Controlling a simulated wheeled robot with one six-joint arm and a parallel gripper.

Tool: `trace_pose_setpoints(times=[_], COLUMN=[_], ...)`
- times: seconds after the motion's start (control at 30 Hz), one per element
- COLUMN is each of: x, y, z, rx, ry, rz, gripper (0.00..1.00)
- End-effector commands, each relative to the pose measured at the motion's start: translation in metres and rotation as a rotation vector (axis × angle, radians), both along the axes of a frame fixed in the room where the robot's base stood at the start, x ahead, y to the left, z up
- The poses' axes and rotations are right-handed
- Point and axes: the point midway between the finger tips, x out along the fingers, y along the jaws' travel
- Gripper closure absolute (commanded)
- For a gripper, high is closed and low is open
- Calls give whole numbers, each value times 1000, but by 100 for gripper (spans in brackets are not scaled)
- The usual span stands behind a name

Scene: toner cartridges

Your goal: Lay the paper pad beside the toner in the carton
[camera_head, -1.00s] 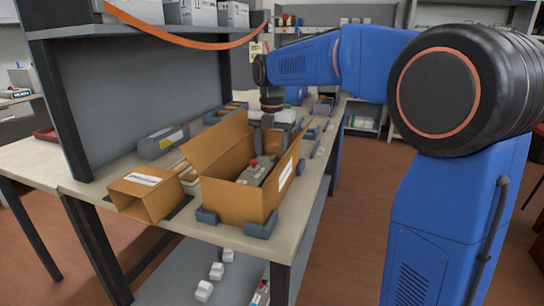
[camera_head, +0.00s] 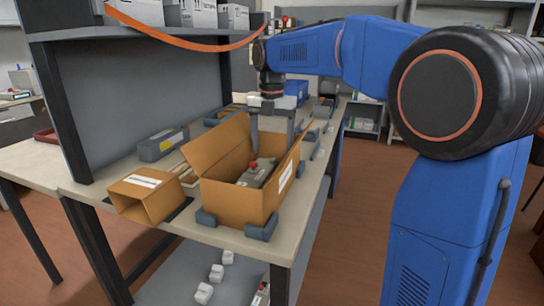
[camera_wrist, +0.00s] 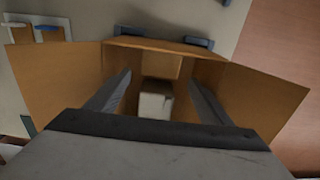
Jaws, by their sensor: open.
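The open brown carton (camera_head: 240,203) stands on the bench with its flaps spread. A grey toner (camera_head: 257,177) with a red knob lies inside it. My gripper (camera_head: 272,152) is over the far part of the carton, fingers apart and pointing down. In the wrist view, my gripper (camera_wrist: 158,85) has a pale block (camera_wrist: 155,106) below and between its spread fingers, inside the carton; I cannot tell whether it is the toner's end or something else. Nothing is visibly held. I cannot identify the paper pad for certain. The near wall hides the carton's floor in the head view.
A small open brown box (camera_head: 143,197) stands left of the carton, with pale flat pieces partly hidden behind it. Another grey cartridge (camera_head: 163,143) lies farther back. Dark corner blocks (camera_head: 261,229) sit at the carton's base. An orange cable (camera_head: 190,43) hangs above the bench.

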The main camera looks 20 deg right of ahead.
Motion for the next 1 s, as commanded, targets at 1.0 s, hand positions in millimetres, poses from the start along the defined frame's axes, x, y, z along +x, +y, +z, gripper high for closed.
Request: trace_pose_setpoints(times=[1.0], x=[0], y=[0], z=[77], rx=[0], ry=[0], rz=[0], gripper=[26])
